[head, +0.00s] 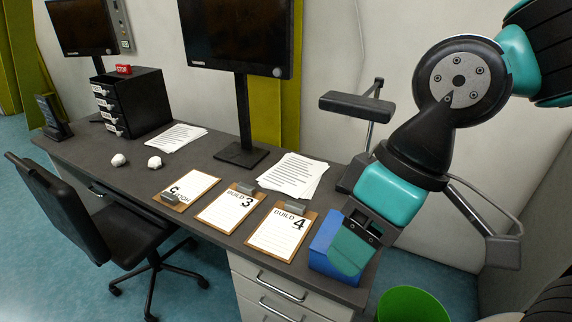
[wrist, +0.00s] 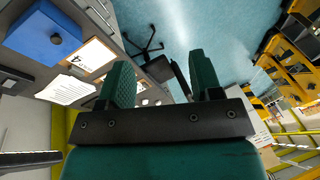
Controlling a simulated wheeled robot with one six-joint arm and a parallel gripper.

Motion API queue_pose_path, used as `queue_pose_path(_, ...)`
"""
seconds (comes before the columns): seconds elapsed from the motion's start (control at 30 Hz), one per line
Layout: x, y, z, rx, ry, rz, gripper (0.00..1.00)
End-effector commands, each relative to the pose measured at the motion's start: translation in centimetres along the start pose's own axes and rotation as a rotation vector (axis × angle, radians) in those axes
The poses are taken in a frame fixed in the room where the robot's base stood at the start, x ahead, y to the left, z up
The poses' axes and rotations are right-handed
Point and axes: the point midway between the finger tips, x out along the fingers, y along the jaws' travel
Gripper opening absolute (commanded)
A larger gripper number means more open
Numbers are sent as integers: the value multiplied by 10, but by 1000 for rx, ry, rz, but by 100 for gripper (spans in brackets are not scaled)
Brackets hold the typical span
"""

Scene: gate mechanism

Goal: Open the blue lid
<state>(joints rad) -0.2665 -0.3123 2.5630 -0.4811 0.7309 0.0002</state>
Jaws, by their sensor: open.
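A blue box (head: 322,240) stands at the right end of the desk, partly hidden behind my gripper (head: 349,252) in the head view. In the wrist view the blue lid (wrist: 35,30) shows at the upper left, with a dark round knob (wrist: 57,39) on it. The lid looks shut. My gripper's two green fingers (wrist: 162,78) are apart with nothing between them. In the wrist view the box is off to the left of the fingers, and they do not touch the knob.
A clipboard marked 4 (head: 283,233) lies just left of the box, with more clipboards and papers beyond. A monitor (head: 238,40) and a lamp (head: 357,107) stand behind. A green bin (head: 411,305) is on the floor at the right. A black chair (head: 85,225) is at the left front.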

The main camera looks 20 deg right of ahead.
Motion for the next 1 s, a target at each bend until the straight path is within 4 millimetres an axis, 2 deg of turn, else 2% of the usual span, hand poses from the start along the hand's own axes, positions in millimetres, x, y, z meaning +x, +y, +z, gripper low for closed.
queue_pose_path(0.07, 2, 6, -4, 14, -2, 8, 59)
queue_pose_path(0.17, 12, 34, -22, 77, -14, 46, 59)
queue_pose_path(0.27, 29, 86, -50, 189, -35, 115, 59)
queue_pose_path(0.4, 56, 172, -80, 364, -72, 222, 59)
queue_pose_path(0.5, 73, 223, -91, 466, -94, 285, 59)
queue_pose_path(0.6, 84, 258, -95, 535, -111, 326, 59)
queue_pose_path(0.7, 89, 274, -96, 569, -118, 347, 59)
queue_pose_path(0.83, 97, 280, -95, 577, -122, 352, 59)
queue_pose_path(1.0, 126, 288, -88, 576, -126, 350, 59)
